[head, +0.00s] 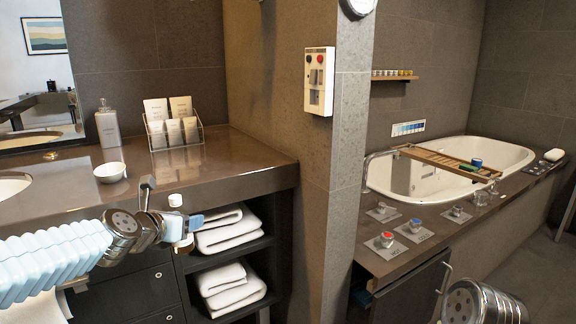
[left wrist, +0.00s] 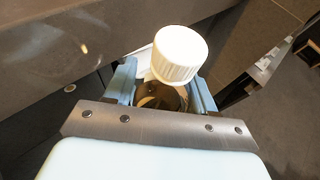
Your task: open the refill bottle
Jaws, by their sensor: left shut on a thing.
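A bottle with a dark, glossy body (left wrist: 160,97) and a ribbed white cap (left wrist: 180,54) sits between the fingers of my left gripper (left wrist: 161,92) in the left wrist view. The gripper is shut on the bottle's body. In the head view the left gripper (head: 186,224) is at the front edge of the vanity counter, and the white cap (head: 175,200) shows just above it. Most of the bottle is hidden by the fingers, so I cannot tell whether the cap is fully seated. My right gripper is not in view.
Folded towels (head: 226,232) lie on shelves below. A wall pillar (head: 337,170) separates the counter from the bathtub (head: 430,185).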

